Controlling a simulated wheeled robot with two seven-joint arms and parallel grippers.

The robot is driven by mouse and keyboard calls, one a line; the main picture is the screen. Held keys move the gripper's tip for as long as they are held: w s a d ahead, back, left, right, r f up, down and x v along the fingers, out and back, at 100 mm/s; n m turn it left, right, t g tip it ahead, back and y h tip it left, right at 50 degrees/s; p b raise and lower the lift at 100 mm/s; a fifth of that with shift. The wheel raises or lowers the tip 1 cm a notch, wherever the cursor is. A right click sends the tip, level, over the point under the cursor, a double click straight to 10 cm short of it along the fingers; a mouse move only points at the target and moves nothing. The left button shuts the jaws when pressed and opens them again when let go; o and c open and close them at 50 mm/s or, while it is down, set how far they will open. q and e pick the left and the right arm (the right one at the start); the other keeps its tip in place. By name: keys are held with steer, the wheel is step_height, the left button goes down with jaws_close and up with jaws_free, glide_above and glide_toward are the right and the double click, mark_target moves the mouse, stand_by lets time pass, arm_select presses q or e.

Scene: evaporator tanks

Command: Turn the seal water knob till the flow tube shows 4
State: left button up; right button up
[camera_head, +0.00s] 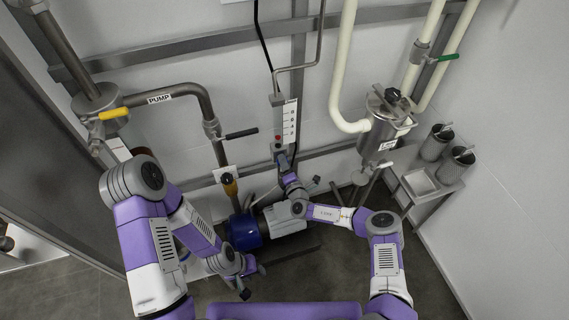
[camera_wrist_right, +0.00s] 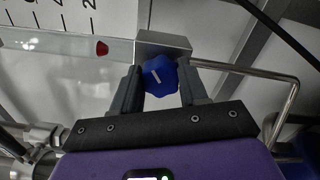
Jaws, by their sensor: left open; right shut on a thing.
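The seal water flow tube (camera_head: 279,118) stands upright on the back wall in the head view, beside a white numbered scale (camera_head: 290,120). Its red float (camera_wrist_right: 102,47) shows in the right wrist view near the 2 mark, at the low end of the scale. The blue knob (camera_wrist_right: 160,76), with a white line on it, sits under the grey block (camera_wrist_right: 163,44) at the tube's end. My right gripper (camera_wrist_right: 161,88) is shut on the knob, one finger on each side. My left gripper (camera_head: 253,281) is open and empty, low in front.
A blue-and-grey pump (camera_head: 245,232) stands on the floor below. A pipe labelled PUMP (camera_head: 160,98) with a yellow-handled valve (camera_head: 115,114) is at left. A steel canister (camera_head: 381,130) hangs right of the tube. A small side table (camera_head: 447,192) stands at right.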

steer(key=shift+f+m, duration=0.15)
steer(key=shift+m, duration=3.55)
steer(key=o, duration=1.1)
steer(key=shift+c, duration=0.2)
steer(key=p+v, duration=0.2)
steer(key=v, duration=0.5)
steer(key=shift+s, duration=0.3)
